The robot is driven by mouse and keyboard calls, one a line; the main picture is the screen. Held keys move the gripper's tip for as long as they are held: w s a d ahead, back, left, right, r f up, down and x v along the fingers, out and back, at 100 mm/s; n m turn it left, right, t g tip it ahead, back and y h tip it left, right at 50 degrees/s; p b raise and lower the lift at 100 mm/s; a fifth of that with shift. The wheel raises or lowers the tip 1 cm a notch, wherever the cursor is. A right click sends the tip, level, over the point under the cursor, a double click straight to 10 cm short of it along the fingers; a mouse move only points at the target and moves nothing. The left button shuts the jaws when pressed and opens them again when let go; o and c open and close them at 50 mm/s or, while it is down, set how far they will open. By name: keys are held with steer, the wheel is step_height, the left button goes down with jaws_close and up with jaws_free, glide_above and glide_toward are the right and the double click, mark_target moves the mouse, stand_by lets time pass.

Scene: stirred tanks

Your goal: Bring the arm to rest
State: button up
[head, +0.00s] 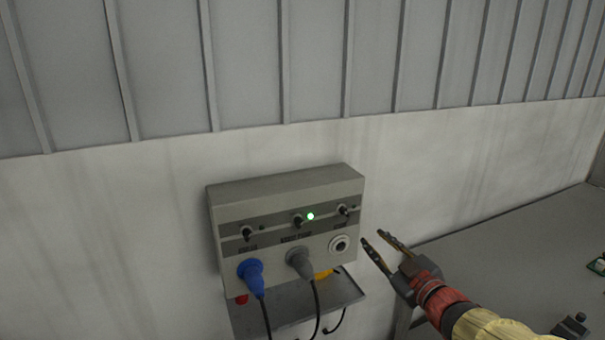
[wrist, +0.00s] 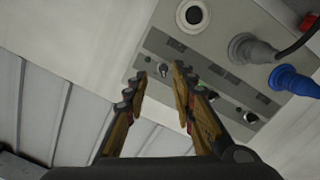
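My gripper (head: 375,243) is at the right of a grey control box on the wall, in the head view. Its two fingers are spread apart with nothing between them. In the wrist view the open fingertips (wrist: 160,75) point toward the box, in front of its switch strip. My arm, with red and cream sections, reaches in from the lower right of the head view. The control box (head: 290,204) has several toggle switches, a lit green lamp (head: 310,216) by the middle switch and an empty round socket (head: 339,245) at right. I cannot tell the exact gap between fingertips and box.
A blue plug (head: 252,275) and a grey plug (head: 300,262) sit in the box, with black cables hanging down. A small grey shelf (head: 285,309) below holds something yellow (head: 323,274). A grey table (head: 510,245) stands at right. The wall above is clear.

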steer(key=s+d+f+m+g+h, duration=0.65)
steer(key=s+d+f+h, duration=0.2)
steer(key=d+f, duration=0.25)
steer(key=s+a+f+m+g+y, duration=0.1)
steer(key=s+a+m+g, duration=0.2)
steer(key=s, duration=0.6)
steer(key=s+a+f+m+g+y, duration=0.1)
steer(key=s+a+g+y, duration=0.15)
steer(key=s+a, duration=0.4)
steer(key=s+a+r+n+t, duration=0.1)
steer(key=s+a+r, duration=0.4)
steer(key=s+a, duration=0.1)
steer(key=shift+a+r+y, duration=0.15)
steer(key=shift+r+y, duration=0.05)
steer(key=shift+y, duration=0.2)
